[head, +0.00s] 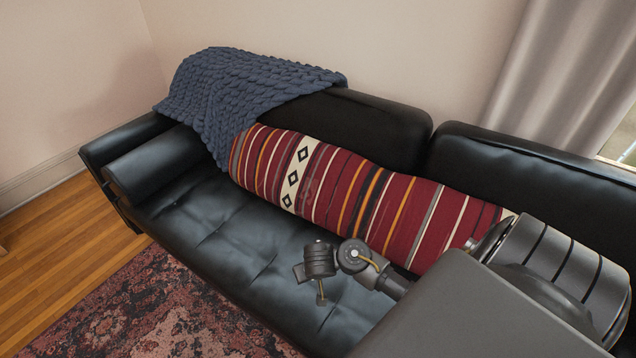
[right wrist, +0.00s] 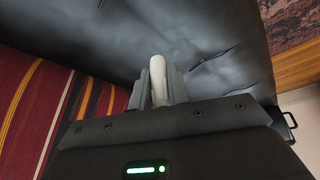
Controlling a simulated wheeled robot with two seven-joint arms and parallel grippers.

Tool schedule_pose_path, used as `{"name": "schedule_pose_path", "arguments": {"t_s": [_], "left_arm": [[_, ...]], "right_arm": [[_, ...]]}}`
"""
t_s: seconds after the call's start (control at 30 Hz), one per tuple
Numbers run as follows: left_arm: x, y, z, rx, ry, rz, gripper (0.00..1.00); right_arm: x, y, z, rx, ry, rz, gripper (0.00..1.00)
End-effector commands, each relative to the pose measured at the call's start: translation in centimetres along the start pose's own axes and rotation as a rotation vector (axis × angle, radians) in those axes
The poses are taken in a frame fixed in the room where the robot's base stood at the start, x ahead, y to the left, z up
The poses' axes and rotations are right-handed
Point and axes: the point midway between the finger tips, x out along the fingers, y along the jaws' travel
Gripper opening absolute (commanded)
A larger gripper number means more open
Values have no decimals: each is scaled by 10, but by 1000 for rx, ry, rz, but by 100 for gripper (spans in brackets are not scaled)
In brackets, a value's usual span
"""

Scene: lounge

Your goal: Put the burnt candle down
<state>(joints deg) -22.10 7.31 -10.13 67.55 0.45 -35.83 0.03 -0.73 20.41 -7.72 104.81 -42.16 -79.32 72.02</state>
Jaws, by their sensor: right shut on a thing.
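The candle (right wrist: 157,76) is a pale, off-white stick in the right wrist view, upright in the picture between the two grey fingers. My right gripper (right wrist: 157,92) is shut on it. In the head view my right gripper (head: 321,296) hangs over the black sofa seat, in front of the striped blanket. I cannot make out the candle in the head view, and I cannot tell how far it is from the seat. Its burnt end is not clear. My left gripper is not in view.
The black leather sofa (head: 215,215) has a free seat to the left of the gripper. A red striped blanket (head: 335,190) lies along its back part, and a blue knitted throw (head: 235,88) hangs over the backrest. A patterned rug (head: 150,310) lies in front on the wooden floor (head: 60,245).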

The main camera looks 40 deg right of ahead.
Motion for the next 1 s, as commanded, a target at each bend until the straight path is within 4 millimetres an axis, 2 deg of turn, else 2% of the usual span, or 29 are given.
{"name": "schedule_pose_path", "arguments": {"t_s": [0.1, 0.3, 0.67, 0.77, 0.87, 1.0], "left_arm": [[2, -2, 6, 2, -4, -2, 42], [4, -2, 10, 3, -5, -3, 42], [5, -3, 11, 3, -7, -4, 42], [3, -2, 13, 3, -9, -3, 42], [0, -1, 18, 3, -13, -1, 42], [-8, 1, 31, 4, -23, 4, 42]], "right_arm": [[-12, -13, 7, -2, 0, -1, 0], [-24, -26, 16, -1, 1, -1, 0], [-32, -33, 19, -2, 0, -1, 0], [-39, -35, 18, -6, 0, -5, 0], [-57, -38, 14, -22, 2, -15, 0], [-98, -45, 6, -63, 5, -34, 0]]}}
